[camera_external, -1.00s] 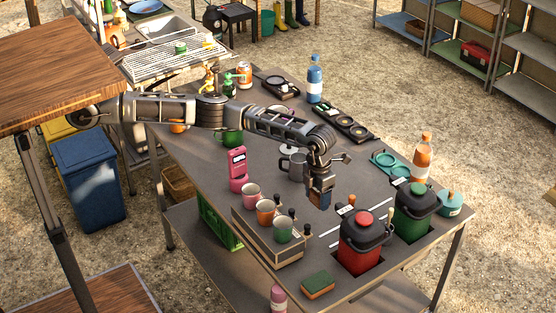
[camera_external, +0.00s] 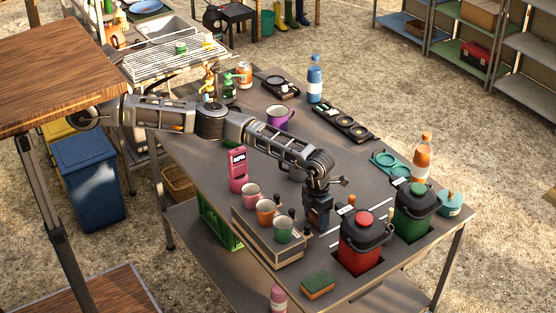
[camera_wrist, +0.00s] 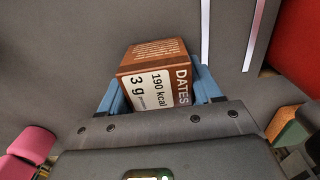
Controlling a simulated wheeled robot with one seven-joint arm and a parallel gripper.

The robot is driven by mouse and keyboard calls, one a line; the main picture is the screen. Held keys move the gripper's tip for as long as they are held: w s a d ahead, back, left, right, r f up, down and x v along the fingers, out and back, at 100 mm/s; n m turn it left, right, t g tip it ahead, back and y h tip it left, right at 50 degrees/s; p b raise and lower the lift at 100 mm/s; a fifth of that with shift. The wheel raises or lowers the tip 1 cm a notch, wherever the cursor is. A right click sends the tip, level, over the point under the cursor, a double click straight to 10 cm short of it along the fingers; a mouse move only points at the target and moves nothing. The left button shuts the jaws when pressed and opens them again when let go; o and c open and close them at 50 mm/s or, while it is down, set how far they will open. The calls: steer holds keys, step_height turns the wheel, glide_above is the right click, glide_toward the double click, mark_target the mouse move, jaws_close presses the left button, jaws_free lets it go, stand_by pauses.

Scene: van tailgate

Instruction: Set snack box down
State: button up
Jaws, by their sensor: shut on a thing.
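The snack box (camera_wrist: 158,88) is a small brown carton with a cream label reading "DATES", "190 kcal" and "3 g". In the wrist view it sits between the blue fingers of my gripper (camera_wrist: 158,95), which is shut on it. In the external view my gripper (camera_external: 318,218) points down low over the grey table (camera_external: 345,180), between the mug holder and the red-lidded jug. The box is hard to make out there. I cannot tell whether its underside touches the table.
A red jug (camera_external: 360,242) and a green jug (camera_external: 413,212) stand in cutouts at right. A holder with several mugs (camera_external: 272,248) is close at left, with a pink device (camera_external: 238,170) behind it. A sponge (camera_external: 318,285) lies near the front edge. White lines mark the table.

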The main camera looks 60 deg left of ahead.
steer(key=o, duration=1.1)
steer(key=shift+f, duration=0.1)
step_height(320, 180, up, 12)
steer(key=shift+r+p, duration=0.15)
steer(key=shift+p, duration=0.2)
